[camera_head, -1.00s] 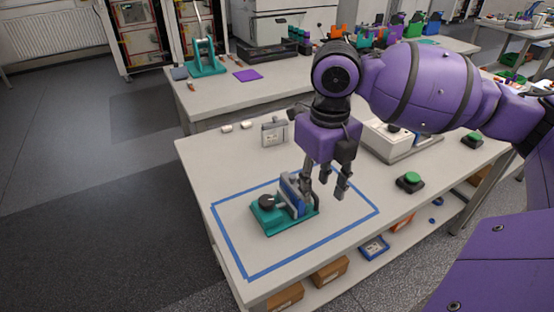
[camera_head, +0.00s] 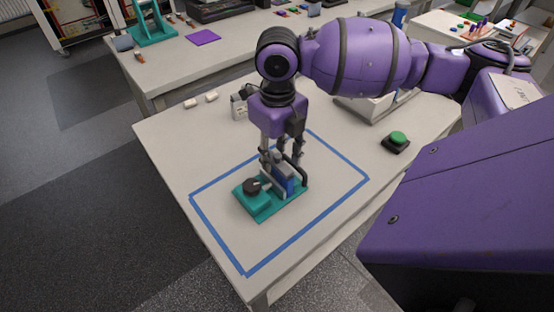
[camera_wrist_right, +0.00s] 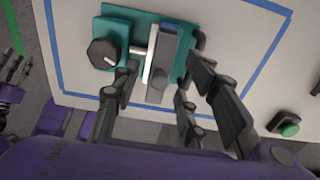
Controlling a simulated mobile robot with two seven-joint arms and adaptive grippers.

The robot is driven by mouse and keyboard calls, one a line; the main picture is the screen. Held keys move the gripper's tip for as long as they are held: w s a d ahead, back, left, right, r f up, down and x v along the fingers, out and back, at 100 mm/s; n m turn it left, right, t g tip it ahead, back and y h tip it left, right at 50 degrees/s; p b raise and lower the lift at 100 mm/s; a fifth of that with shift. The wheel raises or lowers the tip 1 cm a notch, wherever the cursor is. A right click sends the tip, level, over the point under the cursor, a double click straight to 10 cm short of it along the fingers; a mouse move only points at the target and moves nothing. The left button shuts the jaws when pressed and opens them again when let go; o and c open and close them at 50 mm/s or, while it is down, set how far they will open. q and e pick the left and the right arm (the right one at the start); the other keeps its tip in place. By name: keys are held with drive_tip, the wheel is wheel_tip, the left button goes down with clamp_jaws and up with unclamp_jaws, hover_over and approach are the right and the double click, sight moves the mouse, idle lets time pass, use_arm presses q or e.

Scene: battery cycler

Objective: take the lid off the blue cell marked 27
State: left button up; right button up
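A blue cell (camera_head: 288,182) with a grey top stands upright in a teal fixture (camera_head: 262,208) that has a black knob (camera_head: 252,186). No number is readable on it. From above, its grey lid (camera_wrist_right: 158,72) shows as a narrow bar in the right wrist view. My right gripper (camera_head: 282,160) points down over the cell, its fingers on both sides of the lid. In the right wrist view the fingers (camera_wrist_right: 163,78) are apart, with a gap visible on the right side. My left gripper (camera_wrist_right: 14,75) shows small at the left edge there, fingers spread and empty.
Blue tape (camera_head: 218,240) outlines the area around the fixture on the pale table (camera_head: 165,150). A grey cell (camera_head: 239,107) and two small white pieces (camera_head: 200,100) lie behind. A green button (camera_head: 398,138) stands to the right. The taped area in front is clear.

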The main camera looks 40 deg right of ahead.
drive_tip(key=shift+f, duration=0.25)
drive_tip(key=c, duration=0.9)
drive_tip(key=shift+c, duration=0.2)
drive_tip(key=shift+r, duration=0.15)
